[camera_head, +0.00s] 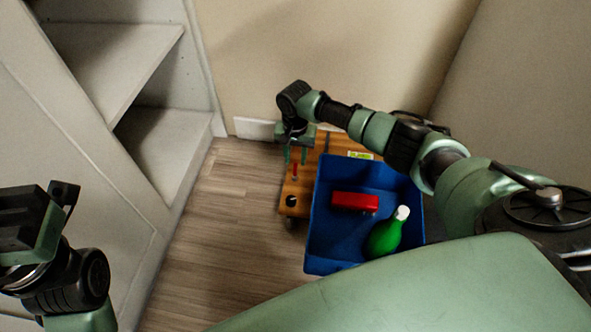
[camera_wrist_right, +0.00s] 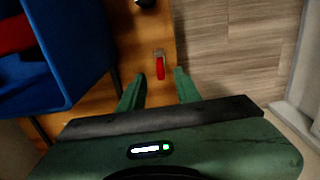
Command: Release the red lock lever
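The red lock lever (camera_head: 295,170) is a small red piece at the left edge of a wooden dolly (camera_head: 300,188). In the right wrist view the lever (camera_wrist_right: 160,67) stands out from a small metal bracket near the dolly's edge. My right gripper (camera_head: 296,160) is over the lever in the head view. In the right wrist view this gripper (camera_wrist_right: 160,83) is open, with the lever between and just beyond its two green fingertips. No contact is visible. My left arm shows at the lower left of the head view; its fingertips are not clearly seen.
A blue crate (camera_head: 318,235) stands on the dolly, holding a red box (camera_head: 354,201) and a green bottle (camera_head: 386,234) with a white cap. Grey shelving (camera_head: 150,140) stands at the left and a beige wall behind. The wood floor (camera_head: 225,235) between shelving and dolly is clear.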

